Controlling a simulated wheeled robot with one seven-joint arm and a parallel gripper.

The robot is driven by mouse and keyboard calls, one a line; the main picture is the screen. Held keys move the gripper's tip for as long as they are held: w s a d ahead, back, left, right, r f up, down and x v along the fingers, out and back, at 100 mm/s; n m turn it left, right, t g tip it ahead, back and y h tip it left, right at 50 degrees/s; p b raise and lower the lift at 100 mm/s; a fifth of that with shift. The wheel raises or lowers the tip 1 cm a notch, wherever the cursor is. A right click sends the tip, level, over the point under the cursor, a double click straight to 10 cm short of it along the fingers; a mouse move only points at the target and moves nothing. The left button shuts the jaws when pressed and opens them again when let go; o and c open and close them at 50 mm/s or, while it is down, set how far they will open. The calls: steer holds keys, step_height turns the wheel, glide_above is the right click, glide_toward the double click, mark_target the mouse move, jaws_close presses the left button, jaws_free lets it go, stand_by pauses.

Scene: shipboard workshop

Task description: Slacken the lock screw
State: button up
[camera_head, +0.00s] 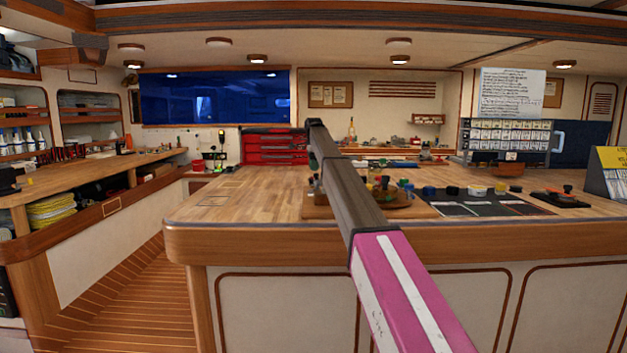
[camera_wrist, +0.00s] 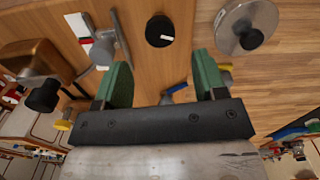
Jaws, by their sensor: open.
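In the wrist view my gripper (camera_wrist: 160,68) is open, its two green finger pads apart with nothing held between them. A round black knob with a white line (camera_wrist: 160,31) sits on a wooden board (camera_wrist: 178,62), just beyond the fingertips and between them in the picture. To its right is a round metal disc with a black knob (camera_wrist: 250,38). To its left is a grey metal lever piece (camera_wrist: 103,50) by a red and white patch. A brass-coloured block with a black knob (camera_wrist: 42,94) is at far left. I cannot tell which part is the lock screw.
In the head view the wooden bench (camera_head: 245,205) bears the board (camera_head: 318,212) with fittings, partly hidden by my arm. A dark mat (camera_head: 465,207) with several coloured caps lies to the right.

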mark_target(313, 180)
step_height(313, 180, down, 6)
steer(key=shift+f, duration=0.1)
steer(key=c, duration=0.9)
